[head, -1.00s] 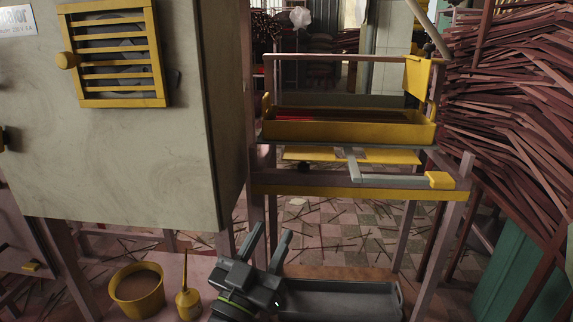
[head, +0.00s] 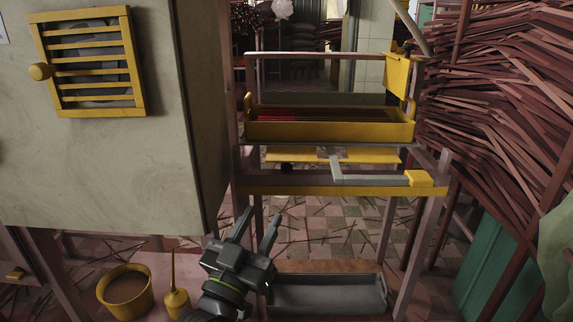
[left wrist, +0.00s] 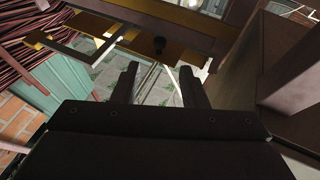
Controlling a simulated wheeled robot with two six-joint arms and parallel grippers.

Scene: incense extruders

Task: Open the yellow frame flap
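A yellow slatted frame (head: 88,62) with a round yellow knob (head: 40,71) on its left side sits flat against the grey cabinet. A plain yellow panel (head: 397,76) hangs at the right post of the rack; I cannot tell which of the two is the flap. My left gripper (head: 259,216) is open and empty, low in front of the rack, below and right of the slatted frame and apart from both. In the left wrist view its two fingers (left wrist: 160,82) stand apart with only floor between them. My right gripper is not in view.
A yellow tray (head: 330,130) with dark red sticks stands on the rack, above a yellow-edged beam (head: 310,190). A grey tray (head: 328,294), a yellow bucket (head: 124,292) and an oil can (head: 177,300) are below. Stacked sticks (head: 500,120) fill the right.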

